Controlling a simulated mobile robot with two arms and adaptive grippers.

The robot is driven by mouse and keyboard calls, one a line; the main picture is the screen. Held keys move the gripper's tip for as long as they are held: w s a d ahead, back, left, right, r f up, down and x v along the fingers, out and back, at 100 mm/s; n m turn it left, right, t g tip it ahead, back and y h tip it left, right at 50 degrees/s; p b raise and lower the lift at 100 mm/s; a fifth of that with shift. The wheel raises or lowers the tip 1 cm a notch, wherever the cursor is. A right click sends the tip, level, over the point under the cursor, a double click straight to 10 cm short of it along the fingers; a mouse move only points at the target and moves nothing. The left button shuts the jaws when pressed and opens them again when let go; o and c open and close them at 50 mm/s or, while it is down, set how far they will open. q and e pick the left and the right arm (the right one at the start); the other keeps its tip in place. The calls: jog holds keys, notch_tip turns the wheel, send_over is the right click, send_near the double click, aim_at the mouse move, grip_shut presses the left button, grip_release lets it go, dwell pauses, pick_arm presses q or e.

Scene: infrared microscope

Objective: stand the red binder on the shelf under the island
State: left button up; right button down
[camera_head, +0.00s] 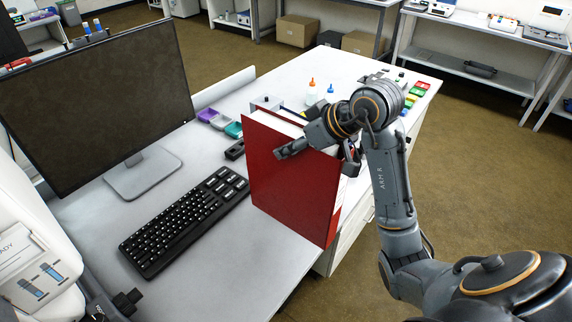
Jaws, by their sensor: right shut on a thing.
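The red binder (290,185) is upright over the right edge of the white island top (225,262), its broad red cover facing me. My right gripper (315,146) is shut on the binder near its upper right part, with one finger across the red cover. I cannot tell whether the binder's lower edge touches the island top. My left gripper is not in view. The shelf under the island is hidden; only part of the island's white side with drawers (352,222) shows below the top.
A black keyboard (185,220) lies left of the binder, with a monitor (100,95) behind it. Small bottles (311,92), colored trays (220,120) and colored blocks (415,93) stand farther back. Brown floor right of the island is open. Side benches (470,70) stand at the back.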

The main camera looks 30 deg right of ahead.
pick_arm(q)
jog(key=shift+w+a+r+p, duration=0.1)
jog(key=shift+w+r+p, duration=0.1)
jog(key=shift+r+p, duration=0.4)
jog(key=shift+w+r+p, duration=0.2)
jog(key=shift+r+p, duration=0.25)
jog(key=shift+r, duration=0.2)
pick_arm(e)
jog(key=w+d+f, duration=0.2)
jog(key=w+f, duration=0.5)
jog(key=f, duration=0.2)
jog(key=shift+w+d+f, duration=0.15)
jog(key=shift+f, duration=0.35)
jog(key=c, duration=1)
grip_release()
jog(key=shift+f, duration=0.15)
jog(key=o, duration=0.3)
jog(key=shift+o, duration=0.2)
